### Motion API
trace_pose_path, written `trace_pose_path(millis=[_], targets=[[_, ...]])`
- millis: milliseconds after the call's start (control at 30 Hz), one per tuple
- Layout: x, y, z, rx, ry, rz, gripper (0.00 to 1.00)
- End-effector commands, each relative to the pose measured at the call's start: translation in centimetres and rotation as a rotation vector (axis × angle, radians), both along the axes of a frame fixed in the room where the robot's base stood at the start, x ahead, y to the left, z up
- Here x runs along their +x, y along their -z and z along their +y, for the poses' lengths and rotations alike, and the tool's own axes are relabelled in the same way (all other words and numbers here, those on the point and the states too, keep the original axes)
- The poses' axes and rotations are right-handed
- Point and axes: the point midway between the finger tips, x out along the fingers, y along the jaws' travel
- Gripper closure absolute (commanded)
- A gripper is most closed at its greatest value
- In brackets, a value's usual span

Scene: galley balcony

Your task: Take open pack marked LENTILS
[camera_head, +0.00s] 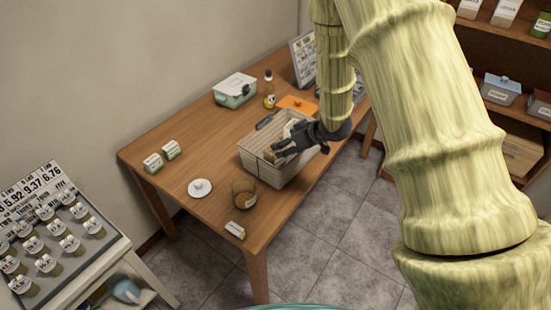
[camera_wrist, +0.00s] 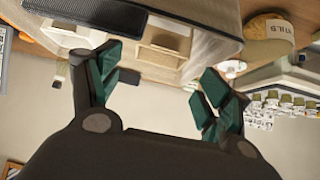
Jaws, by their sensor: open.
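A beige basket (camera_head: 272,172) stands on the wooden table, and my gripper (camera_head: 283,150) is over its opening. In the wrist view my gripper (camera_wrist: 160,65) is open, its dark green fingers apart with nothing between them. Pale and tan packs (camera_wrist: 163,42) show inside the basket beyond the fingers; I cannot read any marking on them, so I cannot tell which one is the open LENTILS pack. A tan-filled jar (camera_head: 243,191) stands outside the basket; in the wrist view a jar (camera_wrist: 266,48) bears a label ending in "TILS".
A white lid (camera_head: 200,187) and a small pack (camera_head: 235,229) lie near the jar. Two small packs (camera_head: 161,157) stand at the table's left. A lidded box (camera_head: 235,90), a bottle (camera_head: 269,88) and an orange board (camera_head: 297,103) are behind the basket. The left tabletop is mostly clear.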

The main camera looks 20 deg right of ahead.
Motion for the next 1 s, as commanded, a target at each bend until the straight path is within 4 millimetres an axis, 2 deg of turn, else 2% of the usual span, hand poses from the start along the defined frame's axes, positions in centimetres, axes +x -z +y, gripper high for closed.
trace_pose_path(millis=[200,567,1000], targets=[[1.2,1.5,0.9,0.0,-0.002,0.002,0.22],[2.0,2.6,1.3,0.0,0.0,0.002,0.22],[4.2,5.5,2.5,0.001,0.003,0.002,0.22]])
